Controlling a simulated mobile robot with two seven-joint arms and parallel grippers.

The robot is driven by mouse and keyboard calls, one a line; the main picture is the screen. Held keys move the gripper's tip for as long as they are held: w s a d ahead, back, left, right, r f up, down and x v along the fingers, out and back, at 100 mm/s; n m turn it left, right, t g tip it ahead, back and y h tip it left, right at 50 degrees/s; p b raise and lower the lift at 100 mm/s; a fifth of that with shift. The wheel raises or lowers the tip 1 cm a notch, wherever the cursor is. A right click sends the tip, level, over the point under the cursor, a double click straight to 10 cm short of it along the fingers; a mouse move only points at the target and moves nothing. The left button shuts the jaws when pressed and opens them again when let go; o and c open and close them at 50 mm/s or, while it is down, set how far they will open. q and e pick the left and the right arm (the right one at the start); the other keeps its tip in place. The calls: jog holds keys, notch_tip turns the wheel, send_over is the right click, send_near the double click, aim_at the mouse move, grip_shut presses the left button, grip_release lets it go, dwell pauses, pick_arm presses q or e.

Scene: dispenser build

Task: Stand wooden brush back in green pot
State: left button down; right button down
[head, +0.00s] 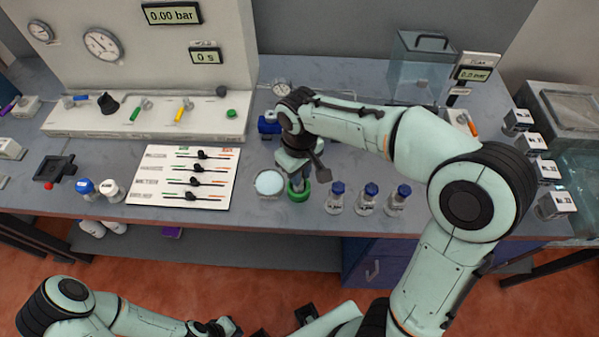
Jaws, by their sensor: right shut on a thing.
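The green pot (299,195) stands near the front edge of the grey bench, just right of a white dish (269,182). My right gripper (303,176) points down directly over the pot. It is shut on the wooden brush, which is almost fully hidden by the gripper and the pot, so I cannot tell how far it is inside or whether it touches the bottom. My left gripper (225,328) is low at the bottom of the view, in front of the bench and away from the pot. Its fingers are too small and dark to read.
Several blue-capped bottles (370,197) stand close right of the pot. A white panel (185,178) with black levers lies to the left. A blue item (268,123) is behind the gripper. A clear tank (420,65) stands at the back right.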

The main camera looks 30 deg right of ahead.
jog(key=shift+f, duration=0.2)
jog(key=c, duration=1.1)
grip_release()
pick_arm(q)
jog(key=shift+s, duration=0.1)
pick_arm(e)
jog(key=shift+o, duration=0.2)
jog(key=shift+r, duration=0.1)
jog(key=shift+r, duration=0.25)
notch_tip(320, 180, up, 12)
jog(key=shift+f+p, duration=0.15)
jog(key=shift+p, duration=0.8)
pick_arm(q)
jog(key=w+r, duration=0.2)
jog(key=shift+r, duration=0.3)
